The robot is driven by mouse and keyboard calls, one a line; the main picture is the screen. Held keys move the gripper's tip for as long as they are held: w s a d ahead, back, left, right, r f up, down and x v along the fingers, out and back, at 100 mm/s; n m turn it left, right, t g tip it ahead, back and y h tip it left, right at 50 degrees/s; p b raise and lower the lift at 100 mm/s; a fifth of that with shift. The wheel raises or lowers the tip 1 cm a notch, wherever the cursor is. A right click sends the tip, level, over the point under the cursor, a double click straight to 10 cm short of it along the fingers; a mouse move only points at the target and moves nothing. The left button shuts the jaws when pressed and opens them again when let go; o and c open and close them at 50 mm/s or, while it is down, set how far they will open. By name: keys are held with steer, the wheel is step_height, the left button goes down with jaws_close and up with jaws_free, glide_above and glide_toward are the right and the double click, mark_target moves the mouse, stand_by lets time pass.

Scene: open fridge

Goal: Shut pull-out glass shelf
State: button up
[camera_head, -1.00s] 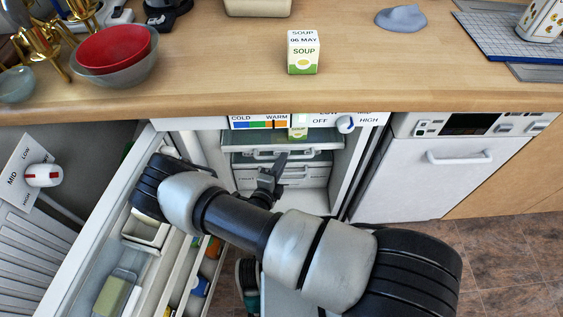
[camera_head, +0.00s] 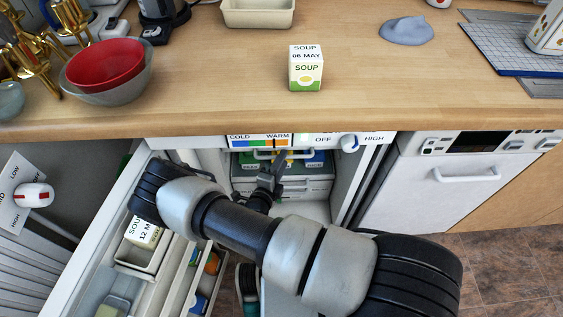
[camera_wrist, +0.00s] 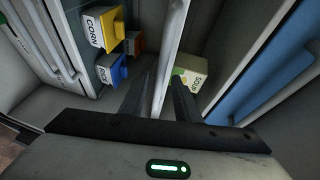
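The fridge stands open under the counter. The pull-out glass shelf's pale front edge (camera_wrist: 172,50) runs between my gripper's fingers in the wrist view. My gripper (camera_wrist: 160,92) is open there, its dark fingers on either side of the edge with gaps visible; I cannot tell whether either finger touches it. In the head view my gripper (camera_head: 280,160) reaches into the fridge opening, in front of the shelf's white handle bar (camera_head: 300,154). A soup carton (camera_wrist: 193,75) is right of the edge in the wrist view. My arm hides part of the fridge.
The open fridge door (camera_head: 92,238) is at the left, with a soup carton (camera_head: 143,232) in its bin. A yellow corn box (camera_wrist: 104,26) and a blue box (camera_wrist: 110,68) lie left of the edge. The counter (camera_head: 220,95) overhangs the fridge; a closed white appliance (camera_head: 440,190) is at right.

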steer(key=p+v, duration=0.2)
steer(key=v, duration=1.5)
steer(key=shift+s+r+p, duration=0.15)
steer(key=shift+p, duration=0.2)
